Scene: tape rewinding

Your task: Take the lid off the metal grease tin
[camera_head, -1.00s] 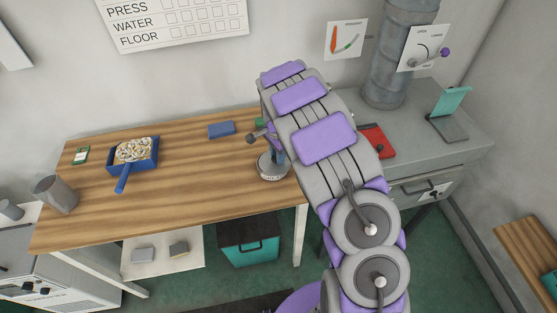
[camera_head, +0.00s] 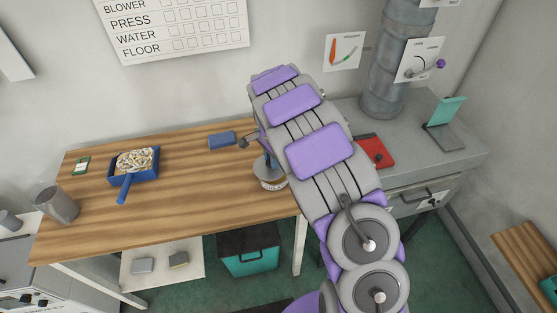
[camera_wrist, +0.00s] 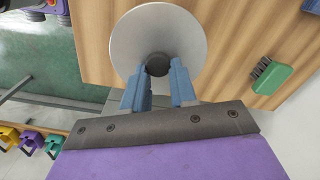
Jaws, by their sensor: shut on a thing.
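The grey round lid (camera_wrist: 185,28) fills the top middle of the wrist view, with a dark knob (camera_wrist: 158,63) at its centre. My gripper (camera_wrist: 158,71) is shut on this knob, with its blue fingers on either side. In the head view the lid (camera_head: 264,171) shows at the table's right end, just above the pale grease tin (camera_head: 273,185). The lid looks a little up and left of the tin, but I cannot tell how large any gap is. My arm hides part of this area, and the lid hides the tin in the wrist view.
On the wooden table (camera_head: 185,210) are a blue tray with pale bits (camera_head: 150,172), a blue block (camera_head: 222,140) and a grey mug (camera_head: 57,204). A green brush (camera_wrist: 270,78) lies right of the lid. The table's middle is clear. A red item (camera_head: 376,151) lies on the grey bench.

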